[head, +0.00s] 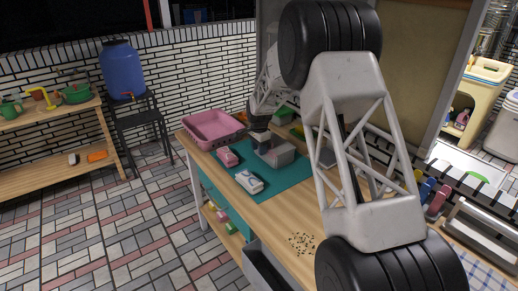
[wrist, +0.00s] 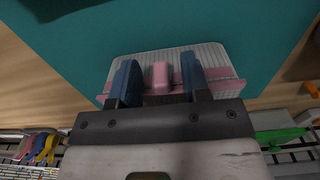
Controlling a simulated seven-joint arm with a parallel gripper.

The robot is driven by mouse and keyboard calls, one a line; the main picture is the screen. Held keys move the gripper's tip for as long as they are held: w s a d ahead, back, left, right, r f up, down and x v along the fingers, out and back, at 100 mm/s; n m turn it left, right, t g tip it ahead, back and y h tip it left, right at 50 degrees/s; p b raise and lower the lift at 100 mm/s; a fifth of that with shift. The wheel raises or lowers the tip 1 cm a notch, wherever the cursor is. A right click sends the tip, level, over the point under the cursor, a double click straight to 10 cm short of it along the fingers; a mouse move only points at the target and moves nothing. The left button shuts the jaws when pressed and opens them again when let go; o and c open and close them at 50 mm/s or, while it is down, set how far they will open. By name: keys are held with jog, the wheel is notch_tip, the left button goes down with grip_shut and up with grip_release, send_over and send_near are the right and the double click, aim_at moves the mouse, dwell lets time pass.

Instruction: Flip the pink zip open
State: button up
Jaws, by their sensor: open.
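In the wrist view, a pale ribbed box (wrist: 208,58) lies on the teal mat, with a pink strip (wrist: 225,88) across its near side. A small upright pink tab (wrist: 160,76), which seems to be the pink zip, stands at the middle of this strip. My gripper (wrist: 159,68) is open, with one blue finger on each side of the tab and gaps between. Whether the fingers touch the box is unclear. In the head view, my gripper (head: 260,139) is over the pale box (head: 278,155), and my arm hides part of the scene; the tab cannot be made out there.
The teal mat (head: 283,185) lies on a wooden table. A small pink item (head: 227,157) and a white item (head: 249,181) lie left of the box. A pink basket (head: 212,128) stands at the far left corner. Small dark bits (head: 301,243) lie nearer on the wood.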

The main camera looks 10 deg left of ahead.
grip_shut()
dwell(0.3)
jog(key=shift+s+d, duration=1.7)
jog(key=shift+d, duration=0.05)
grip_release()
jog(key=shift+r, duration=0.1)
notch_tip(320, 180, up, 8)
